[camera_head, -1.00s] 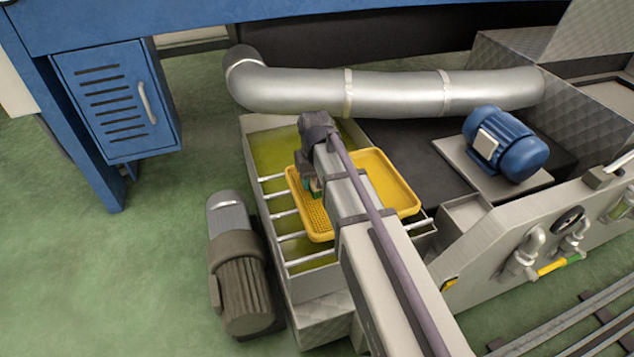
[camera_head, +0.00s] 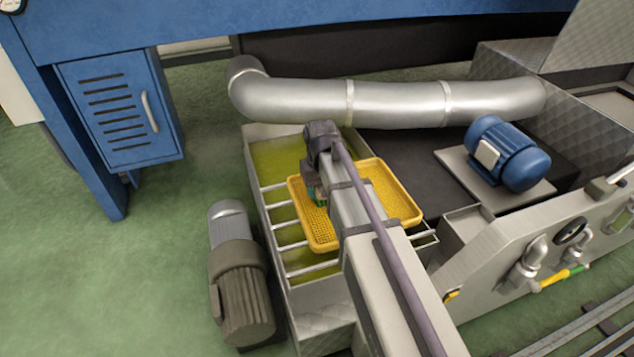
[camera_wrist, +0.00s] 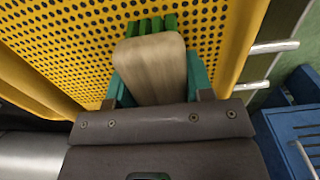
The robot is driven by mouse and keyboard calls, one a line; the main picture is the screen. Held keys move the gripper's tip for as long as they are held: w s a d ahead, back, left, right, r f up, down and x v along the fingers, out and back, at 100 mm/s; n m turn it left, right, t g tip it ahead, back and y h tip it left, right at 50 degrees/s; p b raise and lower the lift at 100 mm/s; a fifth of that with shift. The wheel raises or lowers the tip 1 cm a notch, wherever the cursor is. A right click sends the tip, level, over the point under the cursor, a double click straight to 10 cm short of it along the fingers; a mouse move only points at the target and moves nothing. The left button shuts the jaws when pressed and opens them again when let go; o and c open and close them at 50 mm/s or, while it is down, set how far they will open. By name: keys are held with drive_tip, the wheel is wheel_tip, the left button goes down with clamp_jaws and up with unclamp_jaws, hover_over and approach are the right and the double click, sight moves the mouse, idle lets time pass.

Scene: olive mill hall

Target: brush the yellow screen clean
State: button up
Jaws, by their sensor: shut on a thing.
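The yellow screen (camera_head: 398,199) is a shallow perforated tray lying on bars over a metal trough. It also fills the upper part of the wrist view (camera_wrist: 60,40). My gripper (camera_head: 318,196) is over the left part of the screen, partly hidden behind my arm in the head view. In the wrist view my gripper (camera_wrist: 152,88) is shut on a brush (camera_wrist: 150,58) with a light wooden block and green bristles. The bristles are at the screen's perforated face; I cannot tell whether they touch it. In the head view the brush is mostly hidden.
The trough (camera_head: 268,262) holds yellow-green liquid under several white bars. A silver duct (camera_head: 390,102) runs behind it. A grey motor (camera_head: 240,285) stands at left, a blue motor (camera_head: 505,152) at right, and a blue cabinet (camera_head: 118,105) at upper left.

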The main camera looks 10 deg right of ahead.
drive_tip(key=shift+s+d+f, duration=0.1)
drive_tip(key=shift+s+d, duration=0.1)
drive_tip(key=shift+s, duration=1.85)
drive_tip(key=shift+s+d+f, duration=0.1)
drive_tip(key=shift+s+d, duration=0.05)
drive_tip(key=shift+s, duration=1.95)
drive_tip(key=shift+s+d, duration=0.2)
drive_tip(key=shift+s, duration=1.85)
drive_tip(key=shift+c, duration=0.4)
drive_tip(key=shift+s, duration=0.15)
drive_tip(key=shift+c, duration=0.6)
drive_tip(key=shift+r, duration=0.1)
drive_tip(key=shift+w+a, duration=0.15)
drive_tip(key=shift+w, duration=1.9)
drive_tip(key=shift+w+a, duration=0.2)
drive_tip(key=shift+w, duration=1.7)
drive_tip(key=shift+w+a, duration=0.15)
drive_tip(key=shift+w, duration=1.7)
drive_tip(key=shift+w+a, duration=0.15)
drive_tip(key=shift+w, duration=1.8)
